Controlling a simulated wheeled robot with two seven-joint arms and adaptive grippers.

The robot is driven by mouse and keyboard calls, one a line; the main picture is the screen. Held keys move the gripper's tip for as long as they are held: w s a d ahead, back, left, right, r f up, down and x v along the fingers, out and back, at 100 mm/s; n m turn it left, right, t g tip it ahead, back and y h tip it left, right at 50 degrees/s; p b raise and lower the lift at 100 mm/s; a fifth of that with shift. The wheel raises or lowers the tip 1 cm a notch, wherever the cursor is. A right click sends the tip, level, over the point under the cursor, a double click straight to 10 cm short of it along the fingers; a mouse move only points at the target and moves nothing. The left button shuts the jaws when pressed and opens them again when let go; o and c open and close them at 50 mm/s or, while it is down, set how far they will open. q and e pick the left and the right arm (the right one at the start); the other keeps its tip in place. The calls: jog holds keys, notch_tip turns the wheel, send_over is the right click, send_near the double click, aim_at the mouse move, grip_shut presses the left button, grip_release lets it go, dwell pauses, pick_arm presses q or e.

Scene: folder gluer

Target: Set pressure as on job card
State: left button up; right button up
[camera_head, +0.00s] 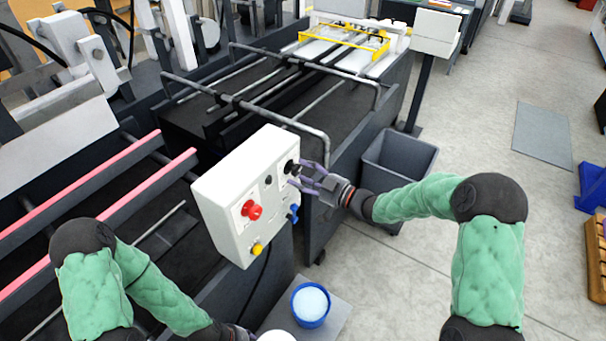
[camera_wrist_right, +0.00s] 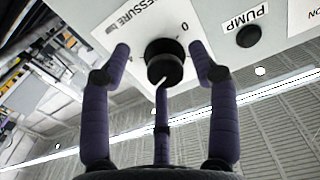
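The white control box (camera_head: 240,190) stands at the centre of the head view. Its black pressure knob (camera_wrist_right: 165,62) is in the upper middle of the right wrist view, beside the printed word PRESSURE and a 0. The knob also shows in the head view (camera_head: 291,167). My right gripper (camera_head: 303,175) is at the knob; in the right wrist view its purple fingers (camera_wrist_right: 163,65) are spread either side of the knob, with visible gaps, and a third finger is below it. My left gripper (camera_head: 240,333) is at the bottom edge, mostly hidden. No readable job card shows.
The box also carries a red mushroom button (camera_head: 251,210), a yellow button (camera_head: 257,249) and a blue knob (camera_head: 293,213). A black PUMP button (camera_wrist_right: 250,36) is right of the pressure knob. A grey bin (camera_head: 400,160) stands behind my right forearm; a blue tub (camera_head: 310,304) is below.

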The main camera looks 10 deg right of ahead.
jog(key=shift+s+r, duration=0.1)
jog(key=shift+r, duration=0.05)
jog(key=shift+s+d, duration=0.1)
jog(key=shift+d, duration=0.05)
jog(key=v, duration=1.1)
jog(key=shift+s+d, duration=0.2)
jog(key=b+x, duration=0.5)
jog(key=x, duration=0.8)
jog(key=shift+w+r, duration=0.1)
jog(key=shift+r, duration=0.1)
jog(key=c, duration=1.1)
